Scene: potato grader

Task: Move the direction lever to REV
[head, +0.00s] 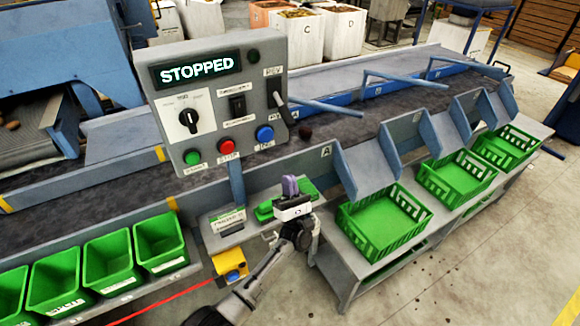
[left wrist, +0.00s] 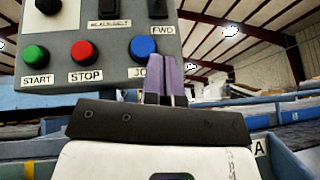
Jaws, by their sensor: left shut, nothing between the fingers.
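The grey control panel (head: 222,104) has a display reading STOPPED. The direction lever (head: 281,104) is on the panel's right side, below the REV label (head: 273,71). The lever's handle slants downward; its exact setting is hard to tell. In the left wrist view the FWD label (left wrist: 163,30) shows at the panel's lower right, and I cannot make out the lever there. My left gripper (head: 290,184) is below and in front of the panel, apart from the lever. Its purple fingers (left wrist: 165,80) are shut and empty, pointing up near the blue jog button (left wrist: 143,48). My right gripper is not in view.
The panel also carries a green start button (head: 193,157), a red stop button (head: 227,147) and a rotary knob (head: 188,120). Green crates (head: 386,240) stand on a bench at right. Green bins (head: 160,243) line the left. The conveyor (head: 345,125) runs behind.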

